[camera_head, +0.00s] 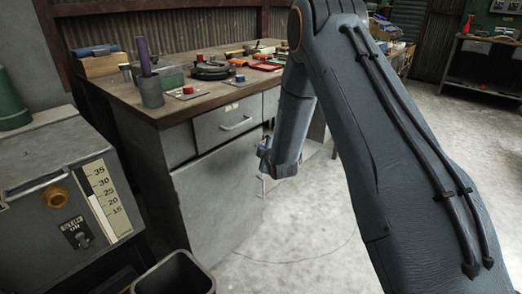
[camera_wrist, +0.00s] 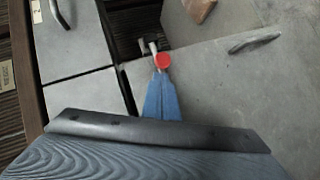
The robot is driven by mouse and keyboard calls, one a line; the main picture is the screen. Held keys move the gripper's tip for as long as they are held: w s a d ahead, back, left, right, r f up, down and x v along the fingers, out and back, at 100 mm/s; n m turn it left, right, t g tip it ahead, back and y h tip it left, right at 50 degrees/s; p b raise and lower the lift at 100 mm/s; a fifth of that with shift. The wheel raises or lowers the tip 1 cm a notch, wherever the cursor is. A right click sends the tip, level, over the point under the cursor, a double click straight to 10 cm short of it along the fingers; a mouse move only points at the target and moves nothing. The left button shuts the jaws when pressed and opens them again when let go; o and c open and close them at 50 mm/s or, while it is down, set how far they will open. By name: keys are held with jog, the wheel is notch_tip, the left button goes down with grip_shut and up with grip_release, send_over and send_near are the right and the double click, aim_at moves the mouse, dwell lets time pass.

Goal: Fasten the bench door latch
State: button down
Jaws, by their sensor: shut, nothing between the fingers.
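The bench door (camera_head: 220,205) is the large grey panel below the drawers. It also fills much of the wrist view (camera_wrist: 235,85), with a bar handle (camera_wrist: 253,41) near its upper right. A small pale metal latch piece (camera_wrist: 152,46) sits at the door's upper edge, with a round red knob (camera_wrist: 162,62) just below it. My gripper (camera_wrist: 161,78) is shut and empty. Its blue fingers point at the red knob, and I cannot tell whether they touch it. In the head view my gripper (camera_head: 265,155) is in front of the bench and hides the latch.
The bench top (camera_head: 140,97) holds a dark cup (camera_head: 150,92) and several tools. A drawer (camera_head: 232,122) with a handle is above the door. A grey machine (camera_head: 60,205) with a scale and switch stands at left. Open concrete floor (camera_head: 310,230) lies in front of the bench.

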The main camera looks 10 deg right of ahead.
jog(key=a+p+v, duration=0.1)
jog(key=v, duration=1.1)
jog(key=shift+s+a+r+p, duration=0.15)
jog(key=shift+a+r+p, duration=0.15)
jog(key=shift+r, duration=0.15)
jog(key=s+d+r+m+g+p, duration=0.1)
jog(key=s+r+m+g+p, duration=0.2)
jog(key=s, duration=1)
jog(key=s+d+r+m+g+h+p, duration=0.1)
jog(key=s+r+m+g+p, duration=0.3)
jog(key=s, duration=0.9)
jog(key=s+d+r+m+g+p, duration=0.3)
jog(key=s+r+m+g, duration=0.4)
jog(key=s+r, duration=0.3)
jog(key=s+m+p, duration=0.1)
jog(key=s, duration=0.2)
jog(key=shift+d+h, duration=0.15)
jog(key=shift+h, duration=0.15)
jog(key=shift+r, duration=0.1)
